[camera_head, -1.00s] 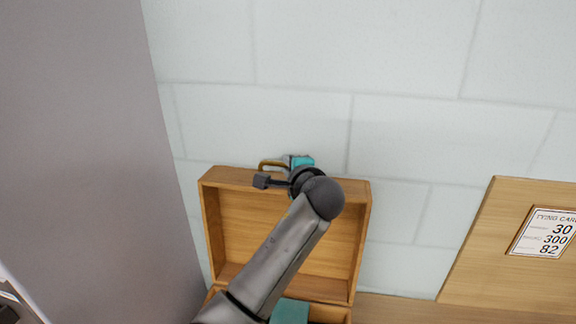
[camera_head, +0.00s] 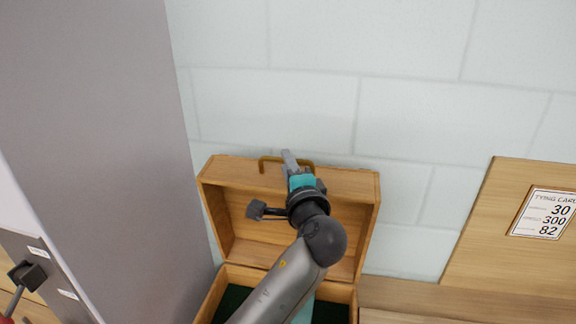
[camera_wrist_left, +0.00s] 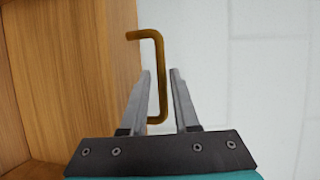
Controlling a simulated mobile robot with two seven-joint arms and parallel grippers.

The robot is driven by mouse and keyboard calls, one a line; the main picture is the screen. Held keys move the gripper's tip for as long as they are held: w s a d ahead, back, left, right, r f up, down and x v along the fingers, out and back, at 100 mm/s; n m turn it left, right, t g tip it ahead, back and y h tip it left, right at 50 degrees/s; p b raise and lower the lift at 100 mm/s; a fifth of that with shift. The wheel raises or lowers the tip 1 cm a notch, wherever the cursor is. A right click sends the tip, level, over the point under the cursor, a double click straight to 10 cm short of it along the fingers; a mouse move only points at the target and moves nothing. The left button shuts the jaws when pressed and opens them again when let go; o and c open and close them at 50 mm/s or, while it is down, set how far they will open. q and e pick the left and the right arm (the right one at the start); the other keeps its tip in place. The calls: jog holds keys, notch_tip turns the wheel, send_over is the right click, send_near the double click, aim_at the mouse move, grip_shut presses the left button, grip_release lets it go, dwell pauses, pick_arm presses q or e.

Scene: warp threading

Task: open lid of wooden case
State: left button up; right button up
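The wooden case (camera_head: 342,293) stands against the wall with its lid (camera_head: 355,190) raised, roughly upright. Its dark green inside shows below, partly hidden by my left arm. A brass handle (camera_head: 263,164) sits on the lid's upper edge and also shows in the left wrist view (camera_wrist_left: 160,75). My left gripper (camera_head: 288,160) is at this handle. In the left wrist view, its two fingers (camera_wrist_left: 160,82) are apart, with the handle's bar between them, nearer the left finger. Whether a finger touches the bar is unclear. My right gripper is not in view.
A tall grey panel (camera_head: 110,130) stands close on the left. A wooden board with a printed card (camera_head: 543,213) leans at the right. A pale block wall (camera_head: 420,120) is behind. A dark block on a rod (camera_head: 28,274) shows at the lower left edge.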

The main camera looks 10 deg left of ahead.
pick_arm(q)
jog(key=shift+o, duration=1)
jog(key=shift+s+d, duration=0.25)
jog(key=shift+s, duration=0.2)
jog(key=p+v, duration=0.3)
jog(key=v, duration=1.1)
jog(key=shift+s, duration=0.15)
